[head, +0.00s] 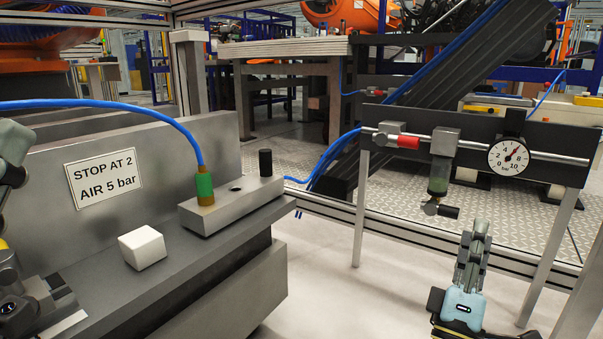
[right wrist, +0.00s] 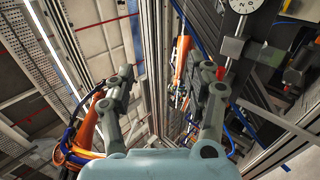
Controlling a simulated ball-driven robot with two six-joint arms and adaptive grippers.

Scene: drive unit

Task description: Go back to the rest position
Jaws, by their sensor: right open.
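My right gripper (head: 476,232) is in the lower right of the head view, pointing up, in front of and below the black panel (head: 375,115). Its fingers look close together from there. In the right wrist view my right gripper (right wrist: 166,75) has its two fingers wide apart with nothing between them. It is apart from the black-handled valve (head: 440,208) under the regulator (head: 439,180). Parts of my left arm show at the left edge of the head view, cut off by the frame; the state of its jaws cannot be made out.
A round gauge (head: 508,157) and a red fitting (head: 408,142) sit on the panel's pipe. A grey bench (head: 215,265) on the left carries a white cube (head: 142,247), a metal block (head: 232,205) with a blue hose, and a sign (head: 104,182). Floor between bench and panel is clear.

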